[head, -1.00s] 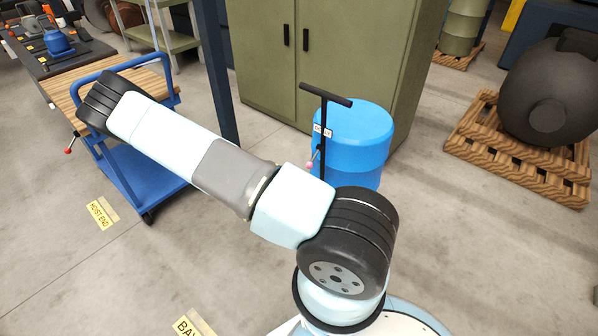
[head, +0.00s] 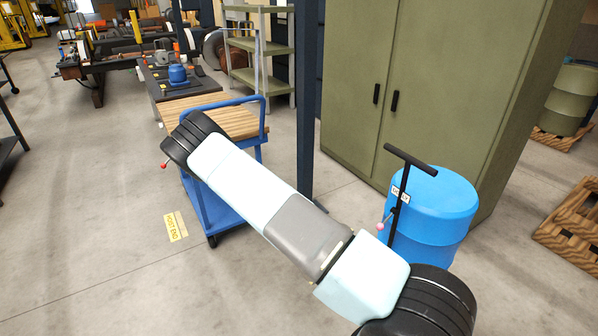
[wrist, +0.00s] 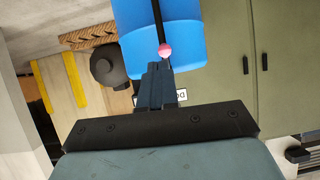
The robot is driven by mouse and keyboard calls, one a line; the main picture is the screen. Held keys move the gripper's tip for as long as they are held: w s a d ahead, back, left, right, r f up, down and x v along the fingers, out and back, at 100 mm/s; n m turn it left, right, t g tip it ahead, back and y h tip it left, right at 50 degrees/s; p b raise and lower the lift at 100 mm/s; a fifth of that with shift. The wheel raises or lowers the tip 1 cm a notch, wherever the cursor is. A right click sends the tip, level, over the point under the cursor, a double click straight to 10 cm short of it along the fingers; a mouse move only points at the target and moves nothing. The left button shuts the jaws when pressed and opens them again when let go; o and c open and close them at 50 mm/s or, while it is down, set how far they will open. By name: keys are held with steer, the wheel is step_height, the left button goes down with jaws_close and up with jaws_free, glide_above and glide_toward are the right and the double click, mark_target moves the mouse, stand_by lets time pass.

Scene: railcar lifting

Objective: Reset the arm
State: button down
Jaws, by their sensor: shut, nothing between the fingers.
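My arm stretches across the head view from the lower right to the upper left, bent at a black joint near the cart. My gripper (wrist: 158,72) shows in the wrist view, its fingers together and empty. It is not clearly visible in the head view. In the wrist view a pink ball (wrist: 165,50) on a dark rod appears just beyond the fingertips, with a blue drum (wrist: 185,30) behind. I cannot tell the distance between fingers and ball.
In the head view, a black T-handle post (head: 396,205) stands before the blue drum (head: 445,215). A green cabinet (head: 420,70) is behind. A blue cart (head: 212,205) with a wooden top stands beyond my arm. Open floor (head: 80,210) lies at left.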

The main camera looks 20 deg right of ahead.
steer(key=w+a+r+y, duration=0.3)
steer(key=a+r+y, duration=0.1)
steer(key=a, duration=0.3)
steer(key=a+r+n+y, duration=0.3)
steer(key=a+r+y, duration=0.15)
steer(key=r, duration=0.75)
steer(key=a+r+n+y, duration=0.2)
steer(key=a+r+y, duration=0.3)
steer(key=r, duration=0.7)
steer(key=s+r+n, duration=0.5)
steer(key=s+r, duration=0.6)
steer(key=r, duration=0.5)
steer(key=s+d+r+n+h, duration=0.1)
steer(key=s+d+r+n, duration=0.1)
steer(key=s+r, duration=0.2)
steer(key=s+d+r+n+t+h, duration=0.1)
steer(key=s+r, duration=0.3)
steer(key=s, duration=0.6)
steer(key=shift+s+d+n, duration=0.35)
steer(key=shift+d+n, duration=0.1)
steer(key=shift+n, duration=0.15)
steer(key=shift+a, duration=0.1)
